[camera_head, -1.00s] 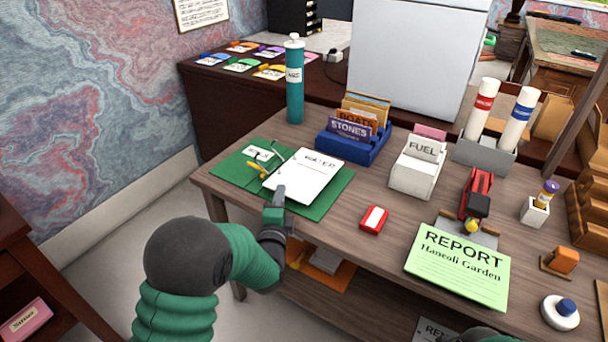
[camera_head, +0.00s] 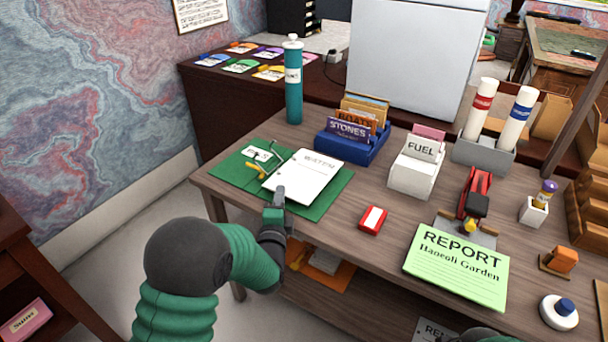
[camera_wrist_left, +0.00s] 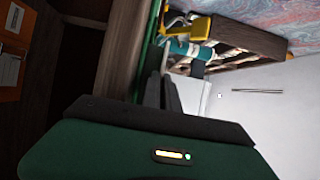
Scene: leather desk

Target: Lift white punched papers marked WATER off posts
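White punched papers (camera_head: 306,180) marked WATER lie on an open green folder (camera_head: 322,206) at the desk's left front. Metal posts show by their left edge; I cannot tell how the holes sit on them. My left gripper (camera_head: 279,192) is at the papers' near edge, overlapping it in the head view. In the left wrist view its two fingers (camera_wrist_left: 164,92) look close together. Whether paper is between them is not clear. A smaller white label and a yellow piece (camera_head: 252,169) lie on the folder's left half. Of my right arm only a green piece shows at the bottom edge.
A teal tube (camera_head: 293,82) stands behind the folder. A blue card box (camera_head: 352,143) and white FUEL box (camera_head: 416,168) stand to its right. A red-and-white block (camera_head: 373,220) and green REPORT sheet (camera_head: 457,268) lie nearer the front. Wood is bare around the red block.

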